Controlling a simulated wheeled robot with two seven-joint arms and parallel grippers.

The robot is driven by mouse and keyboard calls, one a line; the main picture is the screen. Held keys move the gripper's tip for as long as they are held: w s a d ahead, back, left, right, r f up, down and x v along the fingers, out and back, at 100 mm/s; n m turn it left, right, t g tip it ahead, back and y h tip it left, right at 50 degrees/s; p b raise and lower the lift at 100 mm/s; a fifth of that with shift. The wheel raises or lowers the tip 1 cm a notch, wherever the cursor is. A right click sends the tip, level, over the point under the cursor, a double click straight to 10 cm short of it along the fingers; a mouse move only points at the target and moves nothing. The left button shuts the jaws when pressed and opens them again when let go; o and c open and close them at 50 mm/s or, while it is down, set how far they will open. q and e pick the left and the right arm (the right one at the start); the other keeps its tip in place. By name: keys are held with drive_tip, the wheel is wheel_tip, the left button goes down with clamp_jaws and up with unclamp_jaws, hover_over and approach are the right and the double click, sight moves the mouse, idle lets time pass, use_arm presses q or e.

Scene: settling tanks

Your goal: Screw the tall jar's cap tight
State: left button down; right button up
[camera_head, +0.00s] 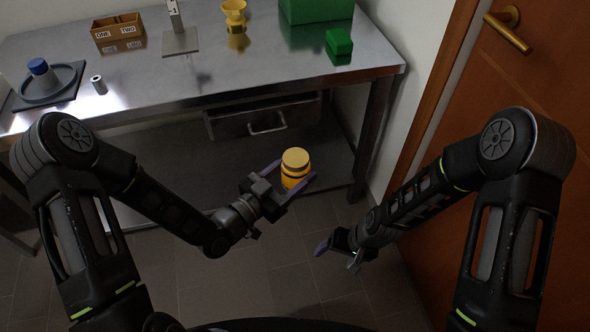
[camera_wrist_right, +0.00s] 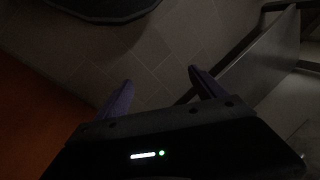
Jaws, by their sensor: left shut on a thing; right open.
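The tall jar (camera_head: 293,181) is amber-yellow with a yellow cap (camera_head: 295,158) on top. My left gripper (camera_head: 294,181) is shut on the jar's body and holds it roughly upright in the air, in front of the table. The cap sits on the jar's mouth; I cannot tell how tight it is. My right gripper (camera_head: 338,248) is lower and to the right of the jar, apart from it. In the right wrist view its two purple fingers (camera_wrist_right: 158,85) are spread with nothing between them, over the tiled floor.
A metal table (camera_head: 270,60) stands behind, with a drawer (camera_head: 262,122) below its top. On it are a wooden box (camera_head: 117,27), a yellow funnel-like piece (camera_head: 234,12), green boxes (camera_head: 339,42), a small metal cylinder (camera_head: 98,84) and a blue-capped item (camera_head: 40,68). A brown door (camera_head: 520,85) stands right.

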drive_tip(key=s+f, duration=0.2)
drive_tip(key=s, duration=0.9)
drive_tip(key=shift+a+f, duration=0.25)
drive_tip(key=shift+f, duration=0.05)
drive_tip(key=shift+f, duration=0.1)
